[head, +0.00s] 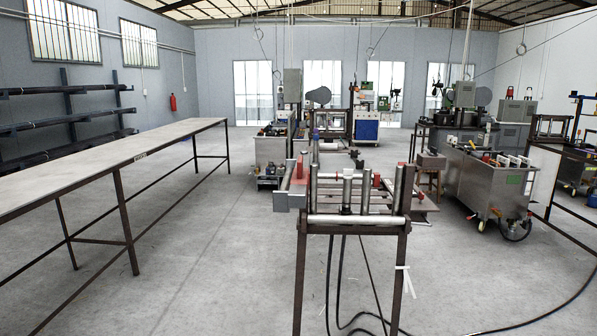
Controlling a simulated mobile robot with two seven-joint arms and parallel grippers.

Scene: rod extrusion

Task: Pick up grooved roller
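A metal stand (300,275) in the middle foreground bears several silver cylinders. One long horizontal silver roller (375,220) lies across its front. Two upright silver cylinders, a left one (347,188) and a right one (366,188), rise behind it. A thicker silver cylinder (398,188) stands tilted at the right end. No grooves can be made out at this distance, so I cannot tell which of these, if any, is the grooved roller. Neither of my grippers is in view.
A long table (110,162) runs along the left. A wall rack (68,108) holds dark rods. Metal tanks stand behind left (270,150) and at right (485,185). Black cables (338,290) trail on the floor beneath the stand. The floor left of the stand is clear.

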